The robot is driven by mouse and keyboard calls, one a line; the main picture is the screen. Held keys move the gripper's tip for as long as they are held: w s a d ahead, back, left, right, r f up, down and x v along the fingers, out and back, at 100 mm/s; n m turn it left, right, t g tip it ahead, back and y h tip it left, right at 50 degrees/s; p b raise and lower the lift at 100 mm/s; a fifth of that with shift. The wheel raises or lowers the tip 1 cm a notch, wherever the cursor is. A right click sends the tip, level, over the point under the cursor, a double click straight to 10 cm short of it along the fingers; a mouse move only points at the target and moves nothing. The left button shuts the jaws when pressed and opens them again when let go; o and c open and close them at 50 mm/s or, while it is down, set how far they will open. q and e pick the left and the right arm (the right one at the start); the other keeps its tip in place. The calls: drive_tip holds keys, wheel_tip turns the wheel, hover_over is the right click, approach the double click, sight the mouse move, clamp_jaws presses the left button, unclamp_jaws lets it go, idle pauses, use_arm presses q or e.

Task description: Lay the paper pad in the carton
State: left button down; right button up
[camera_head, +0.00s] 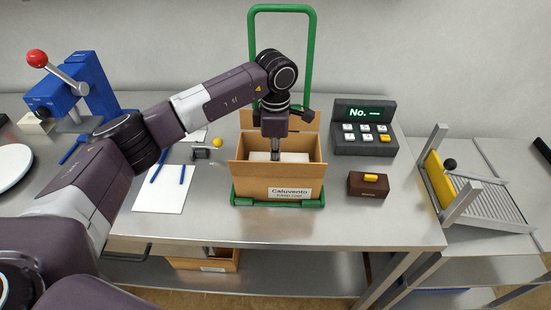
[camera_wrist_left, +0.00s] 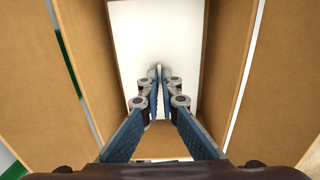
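The carton (camera_head: 252,178) is an open brown box labelled "Caluvento", standing in the middle of the table. The white paper pad (camera_head: 258,156) is inside it, below the rim, and looks flat. In the left wrist view the pad (camera_wrist_left: 195,45) spans the space between the carton's side walls (camera_wrist_left: 225,60). My left gripper (camera_head: 275,156) reaches down into the carton from above. In the left wrist view its fingertips (camera_wrist_left: 159,88) are nearly together at the pad, seemingly with a thin part of it between them. What lies under the pad is hidden. My right gripper is not in view.
A green frame (camera_head: 310,60) rises behind the carton. A keypad box (camera_head: 364,128) and a small brown box (camera_head: 368,185) stand to the right. A white sheet with blue pens (camera_head: 160,198) lies to the left. A blue lever press (camera_head: 75,90) stands at far left.

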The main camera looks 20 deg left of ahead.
use_arm(q)
drive_tip(key=c, duration=2.1)
unclamp_jaws()
wheel_tip(320, 180, up, 12)
